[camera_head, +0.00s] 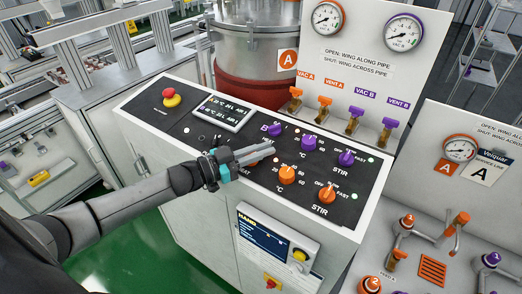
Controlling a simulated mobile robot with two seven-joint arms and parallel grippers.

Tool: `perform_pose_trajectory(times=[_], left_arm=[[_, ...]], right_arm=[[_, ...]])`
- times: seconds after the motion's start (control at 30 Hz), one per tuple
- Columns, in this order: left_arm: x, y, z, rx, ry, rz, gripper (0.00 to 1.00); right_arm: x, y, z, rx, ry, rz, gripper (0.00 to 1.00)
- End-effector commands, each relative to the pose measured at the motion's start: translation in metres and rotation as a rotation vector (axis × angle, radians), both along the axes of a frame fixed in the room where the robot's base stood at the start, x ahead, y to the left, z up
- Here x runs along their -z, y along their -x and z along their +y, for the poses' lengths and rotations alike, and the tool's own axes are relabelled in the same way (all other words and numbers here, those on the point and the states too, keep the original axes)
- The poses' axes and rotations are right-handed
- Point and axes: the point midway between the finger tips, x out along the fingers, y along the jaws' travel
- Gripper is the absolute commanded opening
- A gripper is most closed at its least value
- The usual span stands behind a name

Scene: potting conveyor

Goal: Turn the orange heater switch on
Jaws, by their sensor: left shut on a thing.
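The control panel (215,140) has a purple row of controls and an orange row in front of it. My left gripper (262,154) reaches in from the left, low over the left end of the orange row, where the orange heater switch sits. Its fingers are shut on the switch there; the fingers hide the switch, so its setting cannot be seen. The orange temperature knob (287,175) is just right of the fingertips, and the orange stir knob (327,195) is farther right. My right gripper is not in view.
Purple heater switch (274,130), purple temperature knob (309,142) and purple stir knob (346,158) are behind the orange row. A red emergency button (171,97) and a display (222,112) are at left. Small valves (324,107) and gauges (327,18) stand behind.

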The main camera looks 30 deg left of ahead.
Motion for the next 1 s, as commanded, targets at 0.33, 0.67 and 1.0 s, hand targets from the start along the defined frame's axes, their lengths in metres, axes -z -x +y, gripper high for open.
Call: perform_pose_trajectory(times=[0.33, 0.67, 1.0], left_arm=[[-0.0022, -0.0008, -0.0005, 0.019, -0.002, -0.004, 0.00], [-0.0017, -0.0005, -0.0006, 0.018, -0.002, -0.003, 0.29], [-0.0004, 0.0001, -0.0008, 0.019, -0.002, -0.001, 0.42]], right_arm=[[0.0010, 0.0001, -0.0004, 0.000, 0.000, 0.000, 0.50], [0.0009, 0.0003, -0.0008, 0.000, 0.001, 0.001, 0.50], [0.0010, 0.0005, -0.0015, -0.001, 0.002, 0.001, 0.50]])
